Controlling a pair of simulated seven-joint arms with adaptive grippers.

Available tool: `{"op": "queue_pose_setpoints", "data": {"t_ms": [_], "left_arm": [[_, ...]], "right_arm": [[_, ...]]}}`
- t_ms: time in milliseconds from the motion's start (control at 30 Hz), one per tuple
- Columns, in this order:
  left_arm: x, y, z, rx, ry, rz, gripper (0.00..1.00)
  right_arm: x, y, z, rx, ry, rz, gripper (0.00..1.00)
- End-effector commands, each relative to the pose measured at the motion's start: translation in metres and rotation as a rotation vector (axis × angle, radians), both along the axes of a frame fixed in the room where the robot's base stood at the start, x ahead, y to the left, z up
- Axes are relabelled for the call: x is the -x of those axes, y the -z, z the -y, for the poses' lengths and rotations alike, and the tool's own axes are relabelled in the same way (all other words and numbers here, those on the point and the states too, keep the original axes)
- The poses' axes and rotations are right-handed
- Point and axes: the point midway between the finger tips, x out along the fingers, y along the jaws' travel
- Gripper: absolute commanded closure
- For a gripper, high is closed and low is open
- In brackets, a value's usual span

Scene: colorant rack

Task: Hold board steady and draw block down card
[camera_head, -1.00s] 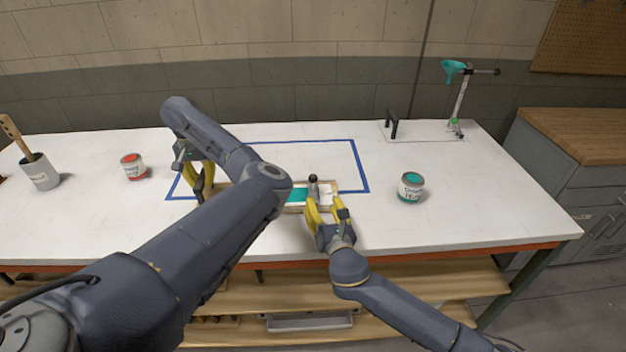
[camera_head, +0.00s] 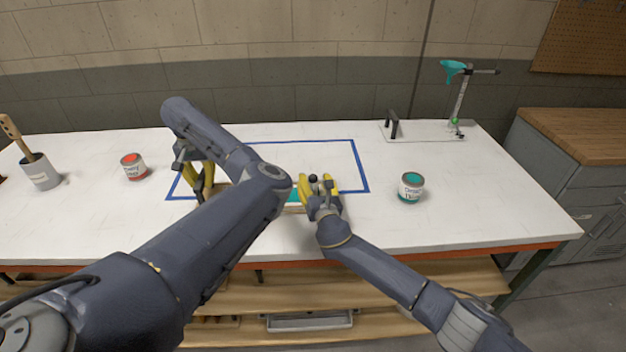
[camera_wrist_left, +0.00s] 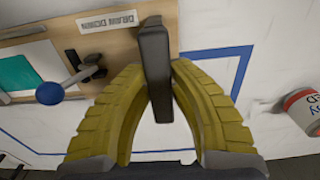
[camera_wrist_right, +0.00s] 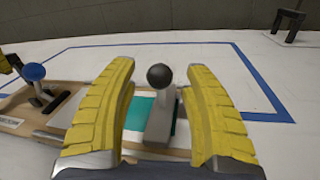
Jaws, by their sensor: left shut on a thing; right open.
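The wooden board (camera_wrist_left: 130,37) lies flat on the table, with a label, a clamp lever with a blue knob (camera_wrist_left: 49,93), and a card with a teal patch (camera_wrist_left: 18,77). My left gripper (camera_wrist_left: 160,75) is shut on a dark upright grip (camera_wrist_left: 153,45) at the board's end; it also shows in the head view (camera_head: 200,190). The block (camera_wrist_right: 160,118), grey with a black ball knob (camera_wrist_right: 159,76), stands on the card beside teal colour (camera_wrist_right: 138,112). My right gripper (camera_wrist_right: 160,85) is open, its fingers on either side of the block; contact cannot be told.
Blue tape (camera_head: 358,165) outlines an area on the table. A teal-labelled can (camera_head: 411,187) stands right, a red-labelled can (camera_head: 133,167) left. A stand with a teal funnel (camera_head: 459,100) is at the back right.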

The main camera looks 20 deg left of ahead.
Motion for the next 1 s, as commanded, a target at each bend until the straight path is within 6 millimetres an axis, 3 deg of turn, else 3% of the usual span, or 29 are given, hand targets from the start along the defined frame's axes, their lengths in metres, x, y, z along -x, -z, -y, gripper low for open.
{"op": "queue_pose_setpoints", "data": {"t_ms": [633,1000], "left_arm": [[-0.0004,0.0015,0.0014,0.004,0.002,-0.001,1.0],[-0.0005,0.0014,0.0014,0.003,0.002,0.0,1.0]], "right_arm": [[-0.0105,0.0001,-0.0076,0.0,-0.001,-0.001,0.48],[-0.0105,0.0002,-0.0075,0.0,-0.001,-0.001,0.91]]}}
